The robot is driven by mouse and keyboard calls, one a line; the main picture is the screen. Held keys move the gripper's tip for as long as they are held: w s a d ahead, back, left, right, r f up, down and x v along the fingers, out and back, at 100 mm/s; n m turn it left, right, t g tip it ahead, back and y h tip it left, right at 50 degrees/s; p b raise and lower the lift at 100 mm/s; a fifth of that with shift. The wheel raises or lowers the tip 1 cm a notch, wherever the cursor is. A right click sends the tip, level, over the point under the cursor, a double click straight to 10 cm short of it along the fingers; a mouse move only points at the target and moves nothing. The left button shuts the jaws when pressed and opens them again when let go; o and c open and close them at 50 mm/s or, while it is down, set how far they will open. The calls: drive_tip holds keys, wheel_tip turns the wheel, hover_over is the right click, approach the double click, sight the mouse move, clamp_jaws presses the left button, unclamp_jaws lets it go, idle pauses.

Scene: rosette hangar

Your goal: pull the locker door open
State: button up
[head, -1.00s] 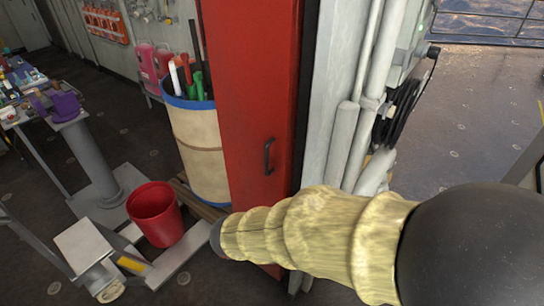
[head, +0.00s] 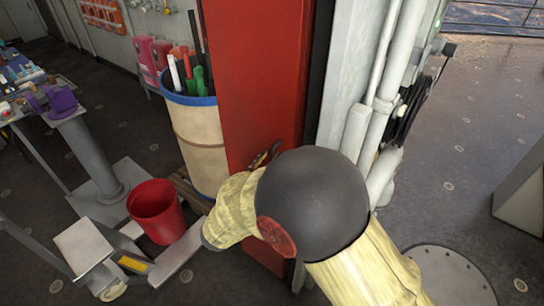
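The locker door (head: 258,75) is a tall red panel in the middle of the head view. It looks closed. Its dark handle, on the lower front, is now mostly hidden behind my arm. Small dark and brownish shapes, which look like the fingers of my gripper (head: 265,155), show at the handle's place, just above my sleeved arm. I cannot tell whether they touch the handle or are open or shut. My arm's dark round joint and yellowish sleeve cover the door's lower part.
A cream barrel with a blue rim (head: 197,135), holding long tools, stands close left of the locker. A red bucket (head: 157,211) is on the floor at lower left, near a grey pedestal (head: 92,160). Pale pipes (head: 385,95) run right of the locker. Open floor lies further right.

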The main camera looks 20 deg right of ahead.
drive_tip(key=shift+x, duration=1.4)
drive_tip(key=shift+c, duration=0.8)
clamp_jaws()
